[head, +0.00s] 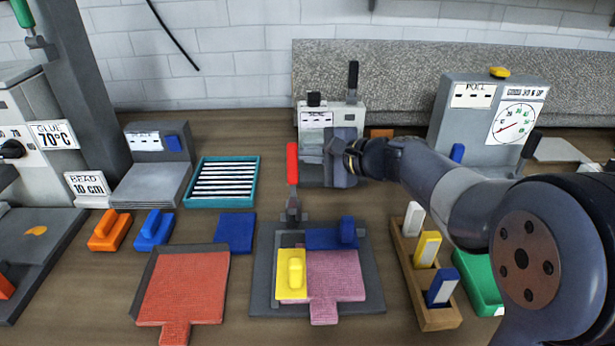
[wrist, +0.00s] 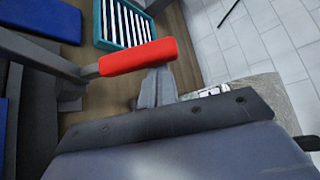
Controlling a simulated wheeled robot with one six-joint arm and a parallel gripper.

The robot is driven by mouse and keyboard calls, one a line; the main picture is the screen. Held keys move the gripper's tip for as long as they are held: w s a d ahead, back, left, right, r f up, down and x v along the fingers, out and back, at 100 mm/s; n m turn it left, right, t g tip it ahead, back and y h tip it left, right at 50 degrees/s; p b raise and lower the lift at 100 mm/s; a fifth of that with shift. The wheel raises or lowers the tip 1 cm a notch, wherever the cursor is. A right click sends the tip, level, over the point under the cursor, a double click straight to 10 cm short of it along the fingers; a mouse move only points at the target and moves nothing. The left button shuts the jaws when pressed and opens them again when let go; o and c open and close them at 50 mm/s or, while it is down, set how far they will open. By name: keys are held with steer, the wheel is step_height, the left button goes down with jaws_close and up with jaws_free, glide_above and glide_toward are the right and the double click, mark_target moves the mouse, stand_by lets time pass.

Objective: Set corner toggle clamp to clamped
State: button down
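The corner toggle clamp has a red handle (head: 292,163) that stands upright above its grey metal base (head: 293,208), at the back left of a dark plate (head: 262,290). My gripper (head: 326,158) is just right of the handle, at about its height. In the wrist view the red handle (wrist: 140,56) lies across the picture, close to my gripper's fingertips (wrist: 157,82). The fingers look together, with nothing between them; I cannot tell whether they touch the handle. A pink mat (head: 335,275) lies on the plate with a yellow block (head: 292,270) and a blue block (head: 330,239).
A teal tray with striped strips (head: 222,181) stands back left. A red mat (head: 183,288) lies left of the plate. A grey machine (head: 360,115) stands behind my gripper, and a gauge box (head: 470,125) is at the right. A wooden rack (head: 436,318) stands right of the plate.

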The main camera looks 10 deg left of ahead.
steer(key=s+n+y+b, duration=0.1)
steer(key=b, duration=0.4)
steer(key=s+n+t+y+b, duration=0.1)
steer(key=b, duration=0.5)
steer(key=s+d+r+n+t+b, duration=0.1)
steer(key=s+n+b, duration=0.1)
steer(key=b, duration=0.4)
steer(key=shift+s+r+y, duration=0.1)
steer(key=shift+y, duration=0.3)
steer(key=shift+r+b, duration=0.1)
steer(key=shift+b, duration=0.2)
steer(key=shift+s+r, duration=0.1)
steer(key=shift+r, duration=0.05)
step_height(320, 180, up, 10)
steer(key=p, duration=0.4)
